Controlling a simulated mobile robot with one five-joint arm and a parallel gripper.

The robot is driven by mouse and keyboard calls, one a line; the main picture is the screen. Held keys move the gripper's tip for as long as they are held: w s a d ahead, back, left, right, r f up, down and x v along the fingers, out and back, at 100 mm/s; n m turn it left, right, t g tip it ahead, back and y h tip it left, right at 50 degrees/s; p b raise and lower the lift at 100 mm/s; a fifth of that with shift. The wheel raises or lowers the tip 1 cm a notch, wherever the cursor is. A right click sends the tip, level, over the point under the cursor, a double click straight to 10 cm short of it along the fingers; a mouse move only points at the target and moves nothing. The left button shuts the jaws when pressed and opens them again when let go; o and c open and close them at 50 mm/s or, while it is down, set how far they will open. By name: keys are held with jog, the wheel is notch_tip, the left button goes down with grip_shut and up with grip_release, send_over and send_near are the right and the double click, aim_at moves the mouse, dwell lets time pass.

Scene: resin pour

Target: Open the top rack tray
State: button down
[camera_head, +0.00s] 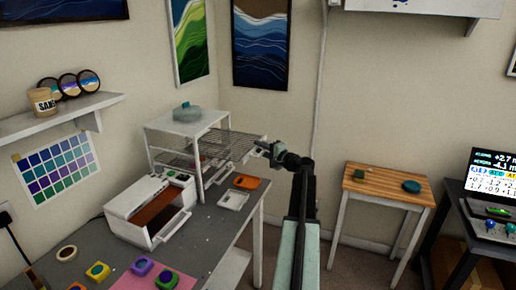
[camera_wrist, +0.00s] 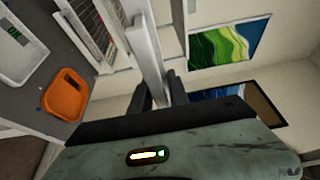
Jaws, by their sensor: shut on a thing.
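The white rack (camera_head: 188,127) stands at the back of the grey bench. Its top rack tray (camera_head: 238,146) is a wire tray that sticks out to the right past the rack's post. My gripper (camera_head: 264,148) is at the outer right end of that tray. In the wrist view, my gripper (camera_wrist: 161,92) is shut on a pale bar (camera_wrist: 147,45) that runs between its dark fingers, seemingly the tray's front edge. The fingers' exact contact is partly hidden by my gripper's body. Another wire shelf shows lower in the rack.
An orange tray (camera_head: 246,182) and a white tray (camera_head: 233,200) lie on the bench below the pulled-out tray. A white box-shaped machine (camera_head: 150,208) stands left of them. A small wooden table (camera_head: 388,186) stands apart on the right, with floor between.

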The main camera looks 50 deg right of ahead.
jog(key=shift+d+r, duration=0.15)
jog(key=shift+d, duration=0.05)
jog(key=c, duration=1.4)
grip_release()
jog(key=shift+c, duration=0.2)
jog(key=shift+a, duration=0.15)
jog(key=s, duration=0.7)
jog(key=shift+s+a, duration=0.35)
jog(key=shift+s, duration=0.05)
